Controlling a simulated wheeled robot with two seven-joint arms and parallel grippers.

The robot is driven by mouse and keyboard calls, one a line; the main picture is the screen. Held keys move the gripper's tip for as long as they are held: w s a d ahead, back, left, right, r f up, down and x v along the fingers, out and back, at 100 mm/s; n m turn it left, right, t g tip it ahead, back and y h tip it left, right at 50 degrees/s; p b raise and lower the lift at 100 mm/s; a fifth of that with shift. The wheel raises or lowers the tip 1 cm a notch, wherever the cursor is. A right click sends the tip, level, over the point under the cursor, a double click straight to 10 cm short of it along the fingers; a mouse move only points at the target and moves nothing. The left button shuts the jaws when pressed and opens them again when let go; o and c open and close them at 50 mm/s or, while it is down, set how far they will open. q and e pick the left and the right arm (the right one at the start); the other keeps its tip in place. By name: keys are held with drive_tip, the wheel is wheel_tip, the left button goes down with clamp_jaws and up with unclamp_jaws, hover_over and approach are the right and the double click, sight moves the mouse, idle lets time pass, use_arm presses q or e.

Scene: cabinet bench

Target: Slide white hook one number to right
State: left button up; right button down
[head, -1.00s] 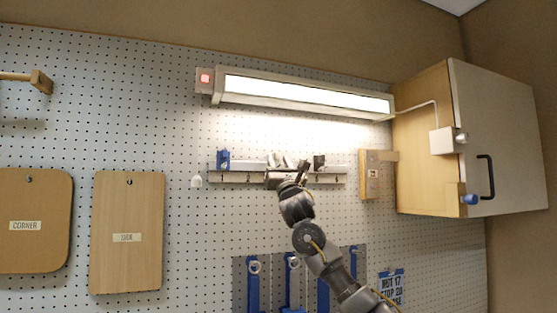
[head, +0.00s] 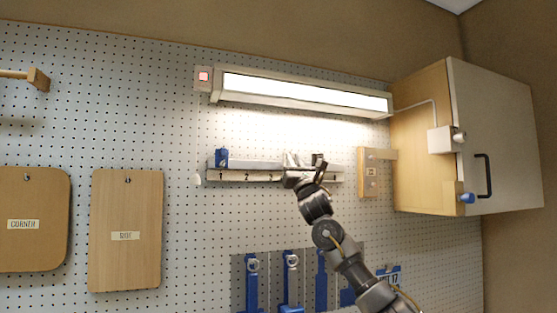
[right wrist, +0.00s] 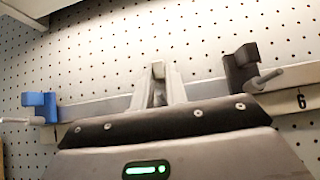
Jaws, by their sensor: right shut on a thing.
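The rail (head: 235,166) is fixed to the pegboard, with a number strip under it; 1 and 2 read clearly in the head view. The blue hook (head: 222,157) is at its left end, above 1. The black hook (head: 319,160) is toward the right. My right gripper (head: 291,160) is at the rail, between these hooks. In the right wrist view its fingers (right wrist: 160,88) are shut on the white hook (right wrist: 158,70), mostly hidden between them. That view also shows the blue hook (right wrist: 40,105) at left, and the black hook (right wrist: 240,68) near the 6. My left gripper is not in view.
A lit lamp (head: 305,93) hangs above the rail. A wooden block (head: 370,174) and a cabinet (head: 425,140) stand to the right. Blue tools (head: 291,278) hang below. Two wooden boards (head: 126,232) hang at left. The rail between the white and black hooks looks clear.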

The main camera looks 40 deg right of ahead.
drive_tip(key=shift+s+d+r, duration=0.1)
drive_tip(key=shift+s+d, duration=0.15)
drive_tip(key=shift+d, duration=0.4)
drive_tip(key=shift+s+d+r, duration=0.1)
drive_tip(key=shift+s+d, duration=0.15)
drive_tip(key=shift+d, duration=0.35)
drive_tip(key=c, duration=1.4)
unclamp_jaws()
drive_tip(key=shift+d+f, duration=0.2)
drive_tip(key=shift+d, duration=0.1)
drive_tip(key=shift+a, duration=0.15)
drive_tip(key=b+v, duration=0.6)
drive_tip(key=v, duration=0.5)
drive_tip(key=shift+b, duration=0.3)
